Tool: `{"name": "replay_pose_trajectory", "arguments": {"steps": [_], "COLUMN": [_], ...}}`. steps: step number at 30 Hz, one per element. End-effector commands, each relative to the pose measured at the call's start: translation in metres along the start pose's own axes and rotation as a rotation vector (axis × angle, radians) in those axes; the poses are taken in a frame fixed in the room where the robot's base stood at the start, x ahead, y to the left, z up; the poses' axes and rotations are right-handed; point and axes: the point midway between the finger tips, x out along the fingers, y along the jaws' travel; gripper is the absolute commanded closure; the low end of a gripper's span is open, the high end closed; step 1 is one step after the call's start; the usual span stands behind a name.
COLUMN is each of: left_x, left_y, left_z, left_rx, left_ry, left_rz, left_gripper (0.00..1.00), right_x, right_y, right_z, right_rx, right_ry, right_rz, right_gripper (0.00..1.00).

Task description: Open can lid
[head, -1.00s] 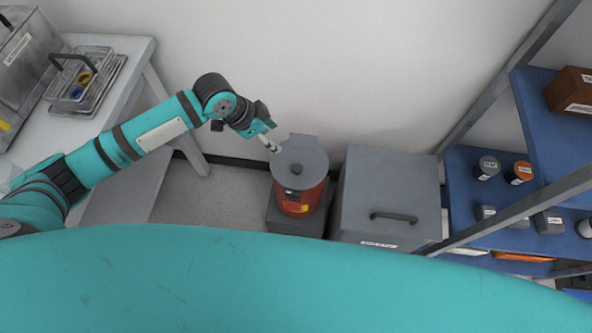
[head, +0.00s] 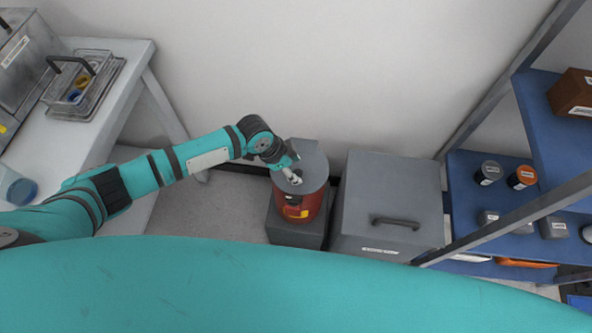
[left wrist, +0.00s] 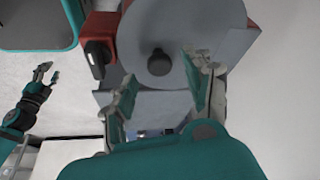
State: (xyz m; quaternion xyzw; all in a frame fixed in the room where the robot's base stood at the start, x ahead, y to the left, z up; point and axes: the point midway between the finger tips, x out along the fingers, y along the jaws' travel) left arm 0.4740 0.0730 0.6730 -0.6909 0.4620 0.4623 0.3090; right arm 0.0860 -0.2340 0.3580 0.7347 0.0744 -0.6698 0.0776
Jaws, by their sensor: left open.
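Contact with the knob cannot be told. My right gripper (left wrist: 42,80) shows small at the left there, fingers apart and empty.
A grey box (head: 390,195) with a handle stands close to the can's right. A blue shelf (head: 480,220) with several small containers is further right. A white table (head: 100,150) with a rack is at left. The wall is close behind the can.

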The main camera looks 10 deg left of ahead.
Motion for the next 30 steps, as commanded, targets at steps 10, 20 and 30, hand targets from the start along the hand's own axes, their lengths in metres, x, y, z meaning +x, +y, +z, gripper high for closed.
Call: {"name": "replay_pose_trajectory", "arguments": {"steps": [10, 20, 30], "left_x": [0.025, 0.025, 0.024], "left_y": [0.000, 0.000, -0.001], "left_z": [0.000, 0.000, 0.000], "left_rx": [0.000, 0.000, -0.001], "left_ry": [0.001, 0.001, 0.001], "left_rz": [0.000, 0.000, -0.001], "left_gripper": [0.48, 0.65, 1.00], "right_x": [0.003, 0.003, 0.003], "right_y": [0.000, 0.000, 0.000], "right_z": [0.001, 0.001, 0.001], "right_rx": [0.002, 0.002, 0.002], "right_ry": [-0.001, -0.001, -0.001], "right_rz": [0.000, 0.001, 0.001], "right_gripper": [0.60, 0.60, 0.60]}}
